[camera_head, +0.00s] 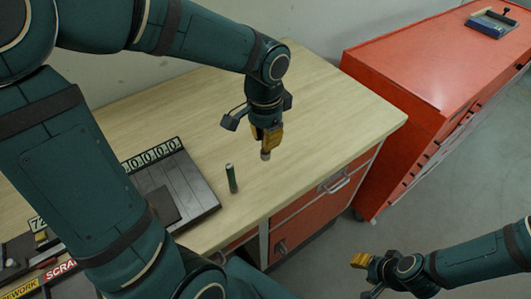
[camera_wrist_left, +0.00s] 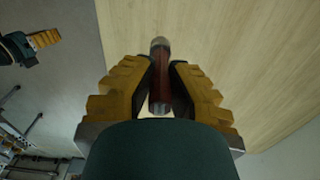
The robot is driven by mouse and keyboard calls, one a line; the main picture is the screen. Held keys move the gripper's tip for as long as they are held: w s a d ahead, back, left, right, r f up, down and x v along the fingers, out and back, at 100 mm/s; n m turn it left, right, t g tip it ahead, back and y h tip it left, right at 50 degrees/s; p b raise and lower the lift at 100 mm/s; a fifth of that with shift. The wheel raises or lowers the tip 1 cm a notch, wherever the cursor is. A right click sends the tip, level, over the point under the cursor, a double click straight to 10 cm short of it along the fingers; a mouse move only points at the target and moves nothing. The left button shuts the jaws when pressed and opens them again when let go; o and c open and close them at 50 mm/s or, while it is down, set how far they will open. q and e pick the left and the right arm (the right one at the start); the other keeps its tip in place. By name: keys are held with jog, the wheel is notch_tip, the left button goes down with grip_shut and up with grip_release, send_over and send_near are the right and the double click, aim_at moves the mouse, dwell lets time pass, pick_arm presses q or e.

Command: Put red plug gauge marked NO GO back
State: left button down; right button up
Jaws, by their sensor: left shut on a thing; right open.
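My left gripper (camera_head: 266,138) is over the wooden bench, right of a green upright plug gauge (camera_head: 231,179). In the left wrist view, the left gripper (camera_wrist_left: 160,85) is shut on a dark red plug gauge (camera_wrist_left: 160,92) with a grey metal end pointing away from the palm. In the head view only the low end of the red gauge (camera_head: 265,155) shows below the yellow fingers. No marking on it can be read. My right gripper (camera_head: 362,261) is open and empty, low at the right, away from the bench.
A dark metal block with a number strip (camera_head: 152,155) lies on the bench (camera_head: 310,110), left of the green gauge. A red cabinet (camera_head: 400,85) stands at the right with a small blue device (camera_head: 490,23) on top.

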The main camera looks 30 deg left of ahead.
aim_at(265, 151)
pick_arm(q)
jog(key=shift+f+b, duration=0.55)
jog(key=shift+f, duration=2)
jog(key=shift+f, duration=0.1)
jog(key=c, duration=1.1)
grip_release()
jog(key=shift+r, duration=0.4)
notch_tip(265, 151, up, 12)
jog(key=p, duration=0.2)
jog(key=shift+f+p, duration=0.25)
jog(key=shift+p, duration=0.1)
jog(key=shift+s+f, duration=0.1)
